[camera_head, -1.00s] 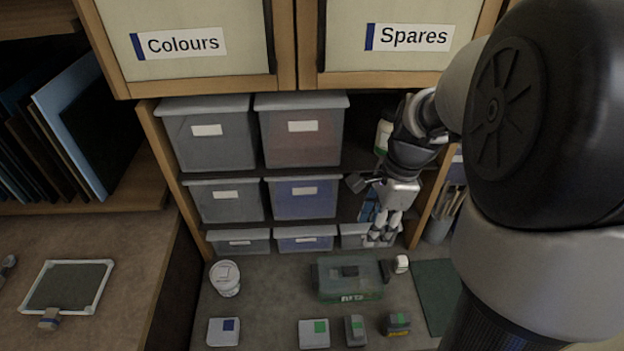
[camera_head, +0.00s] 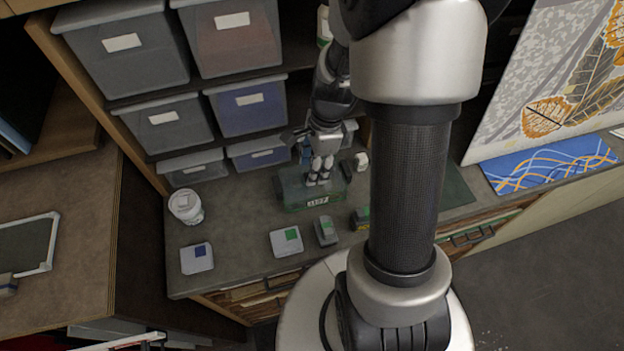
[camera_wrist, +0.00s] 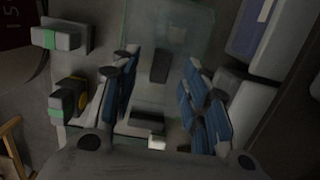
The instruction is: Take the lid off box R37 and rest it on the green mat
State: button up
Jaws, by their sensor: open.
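Box R37 (camera_head: 300,203) is a translucent green box on the counter, with a small front label that is hard to read. Its clear lid appears to be on it. In the wrist view the box (camera_wrist: 165,30) lies ahead, with a dark block-shaped handle (camera_wrist: 158,66) on the lid. In the wrist view the gripper's (camera_wrist: 160,75) blue-padded fingers are apart, either side of the handle, with nothing held. The green mat (camera_head: 457,190) lies right of the box, partly hidden by my arm.
A white tub (camera_head: 186,206) is at left. A dark block (camera_head: 347,171) and white item (camera_head: 361,161) stand beside the box. Shelf bins (camera_head: 247,106) rise behind. The visible mat looks clear.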

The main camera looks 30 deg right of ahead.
notch_tip(320, 180, down, 2)
jog(key=shift+w+a+f, duration=0.1)
grip_shut()
dwell(0.5)
